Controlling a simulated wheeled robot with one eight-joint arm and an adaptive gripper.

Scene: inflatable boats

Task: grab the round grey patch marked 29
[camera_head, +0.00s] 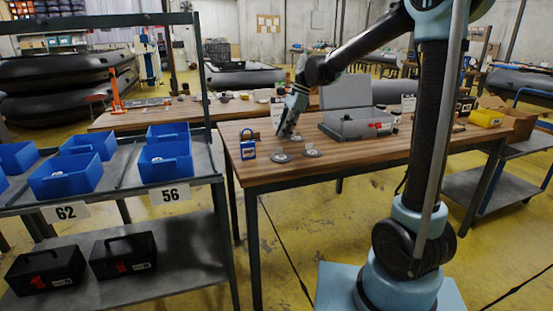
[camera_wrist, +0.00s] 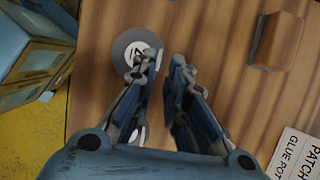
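Round grey patches with white labels lie on the wooden table. In the head view one is at the front left (camera_head: 280,158), one to its right (camera_head: 312,153), and one partly seen behind them (camera_head: 295,138). My gripper (camera_head: 288,132) points down above the table close to them. In the wrist view my gripper (camera_wrist: 166,62) has its two fingers apart with nothing between the tips. A grey patch (camera_wrist: 128,42) lies below and beside the left finger, which covers part of its label. Another pale round label (camera_wrist: 138,135) shows partly behind the left finger. I cannot read 29 on any.
A blue boxy item with a handle (camera_head: 248,146) stands left of the patches; blue also fills the wrist view's left edge. A grey case (camera_head: 358,124) stands to the right. A brown block (camera_wrist: 280,42) and a printed card (camera_wrist: 298,155) lie right of my gripper.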

